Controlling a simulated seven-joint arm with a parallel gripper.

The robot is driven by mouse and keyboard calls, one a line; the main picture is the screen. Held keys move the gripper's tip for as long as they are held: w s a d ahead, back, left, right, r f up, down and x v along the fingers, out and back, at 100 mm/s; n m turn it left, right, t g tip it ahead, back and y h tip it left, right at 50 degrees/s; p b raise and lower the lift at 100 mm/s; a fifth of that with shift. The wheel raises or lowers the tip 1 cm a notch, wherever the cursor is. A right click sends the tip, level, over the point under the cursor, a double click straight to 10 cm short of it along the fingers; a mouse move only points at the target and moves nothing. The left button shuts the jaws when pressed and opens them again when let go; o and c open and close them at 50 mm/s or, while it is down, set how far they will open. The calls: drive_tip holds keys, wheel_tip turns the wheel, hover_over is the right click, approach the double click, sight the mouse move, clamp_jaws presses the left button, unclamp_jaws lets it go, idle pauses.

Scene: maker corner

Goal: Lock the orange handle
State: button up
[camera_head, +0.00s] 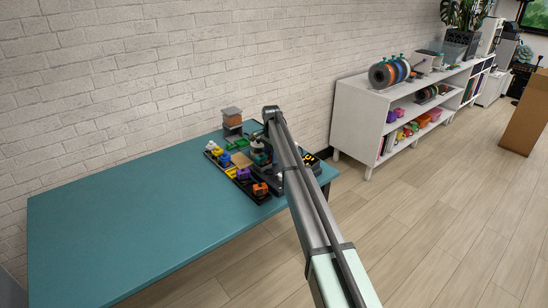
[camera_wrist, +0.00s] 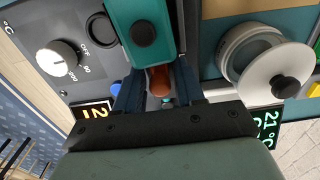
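The orange handle (camera_wrist: 160,80) is a small rounded knob at the middle of the wrist view, beside the end of a teal block (camera_wrist: 135,12) with a black knob. My gripper (camera_wrist: 160,73) has its two dark blue fingers apart, one on each side of the handle. I cannot tell whether either finger touches it. The handle's lower part is hidden by the fingers and the gripper body. In the head view, my arm covers my fingertips and the handle at the right end of the teal table (camera_head: 110,230).
In the wrist view, a grey unit with a white dial (camera_wrist: 57,57) is on the left and a round white lidded container (camera_wrist: 270,70) on the right. In the head view, coloured parts in black trays (camera_head: 262,194) lie left of my arm. The table's left part is clear.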

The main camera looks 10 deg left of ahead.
drive_tip(key=shift+r, duration=0.15)
drive_tip(key=shift+r, duration=3.35)
